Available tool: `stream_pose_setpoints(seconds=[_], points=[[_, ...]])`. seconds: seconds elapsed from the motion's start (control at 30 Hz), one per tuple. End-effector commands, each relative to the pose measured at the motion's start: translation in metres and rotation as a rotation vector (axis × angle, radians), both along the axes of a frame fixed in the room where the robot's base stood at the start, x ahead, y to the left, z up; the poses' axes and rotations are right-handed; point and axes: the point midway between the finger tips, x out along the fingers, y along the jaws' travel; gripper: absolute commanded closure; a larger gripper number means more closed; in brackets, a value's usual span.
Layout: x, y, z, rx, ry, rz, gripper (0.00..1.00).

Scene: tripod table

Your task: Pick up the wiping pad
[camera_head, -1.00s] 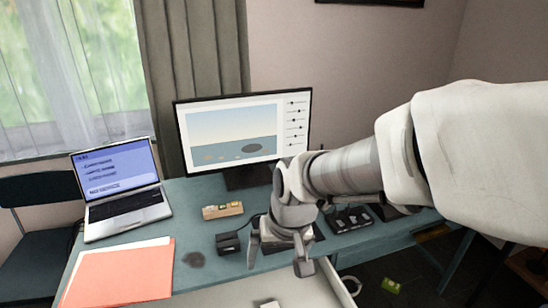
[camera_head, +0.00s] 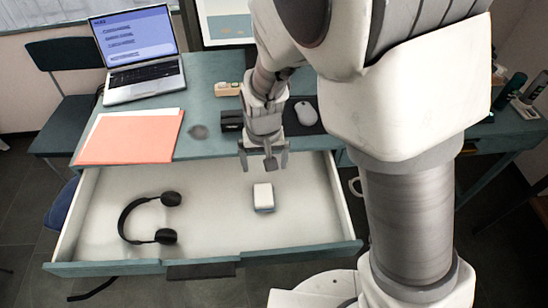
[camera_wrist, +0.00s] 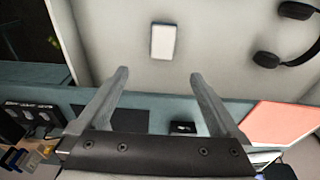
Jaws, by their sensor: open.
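A small white block with a grey lower edge, which looks like the wiping pad (camera_head: 263,196), lies in the open drawer (camera_head: 215,235), right of its middle. My gripper (camera_head: 264,162) is above the drawer's back part, near the desk's front edge. It is open and empty, fingers pointing down, apart from the pad. In the wrist view the pad (camera_wrist: 163,42) lies beyond the fingertips of my gripper (camera_wrist: 159,73), roughly centred between them. The pad is unobstructed in both views.
Black headphones (camera_head: 152,218) lie in the drawer's left half. The drawer floor between headphones and pad is clear.

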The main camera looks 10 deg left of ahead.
Motion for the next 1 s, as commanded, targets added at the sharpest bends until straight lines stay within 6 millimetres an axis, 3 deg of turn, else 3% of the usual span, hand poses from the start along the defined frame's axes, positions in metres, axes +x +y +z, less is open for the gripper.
stream_pose_setpoints(seconds=[0.5, 0.83, 1.0], points=[[0.011, 0.003, -0.101, -0.003, 0.003, -0.001, 0.0], [0.014, 0.005, -0.128, -0.001, 0.001, 0.001, 0.0], [0.014, 0.01, -0.155, -0.002, 0.003, 0.0, 0.0]])
